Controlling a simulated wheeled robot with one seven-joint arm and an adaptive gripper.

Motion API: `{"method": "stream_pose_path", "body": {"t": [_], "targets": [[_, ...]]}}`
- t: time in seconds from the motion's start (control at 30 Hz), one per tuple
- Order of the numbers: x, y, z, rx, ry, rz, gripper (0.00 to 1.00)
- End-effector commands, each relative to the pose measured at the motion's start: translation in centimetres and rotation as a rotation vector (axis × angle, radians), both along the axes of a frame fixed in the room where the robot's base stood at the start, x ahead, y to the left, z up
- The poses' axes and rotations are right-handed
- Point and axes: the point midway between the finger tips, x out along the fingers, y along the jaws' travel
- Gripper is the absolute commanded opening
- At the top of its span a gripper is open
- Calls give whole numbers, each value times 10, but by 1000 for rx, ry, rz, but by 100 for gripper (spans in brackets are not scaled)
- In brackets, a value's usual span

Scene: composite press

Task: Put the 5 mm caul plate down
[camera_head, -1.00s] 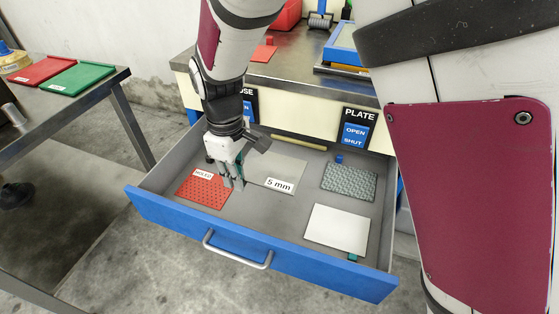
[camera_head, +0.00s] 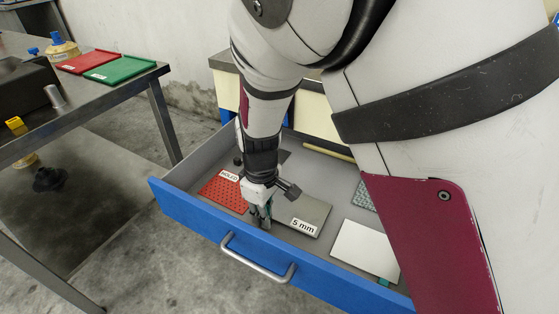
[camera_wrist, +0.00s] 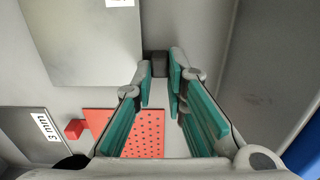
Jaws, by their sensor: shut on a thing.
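The 5 mm caul plate (camera_head: 312,209) is a grey sheet with a white "5 mm" label. My gripper (camera_head: 264,222) is shut on its dark tab, at the plate's left edge in the head view. In the wrist view the tab shows between the fingertips (camera_wrist: 160,68), and the plate (camera_wrist: 85,45) extends to the upper left. The plate is inside the open drawer's outline, near its front. It looks larger than the plates behind it in the wrist view, so it seems raised, but its height is hard to tell. My arm hides part of the drawer.
The blue-fronted drawer (camera_head: 200,216) also holds a red holed plate (camera_head: 222,191), a white plate (camera_head: 366,247) and a patterned plate (camera_head: 363,196). In the wrist view, a "3 mm" plate (camera_wrist: 22,125) lies beside the red one (camera_wrist: 140,135). A bench (camera_head: 125,79) stands left.

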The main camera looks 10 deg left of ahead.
Motion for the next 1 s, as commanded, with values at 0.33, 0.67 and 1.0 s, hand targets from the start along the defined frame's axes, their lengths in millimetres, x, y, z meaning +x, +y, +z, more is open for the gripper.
{"method": "stream_pose_path", "body": {"t": [0.33,0.67,1.0], "targets": [[1,0,-4,2,-2,0,0],[1,0,-4,2,-2,0,33],[1,1,26,4,-4,0,33]]}}
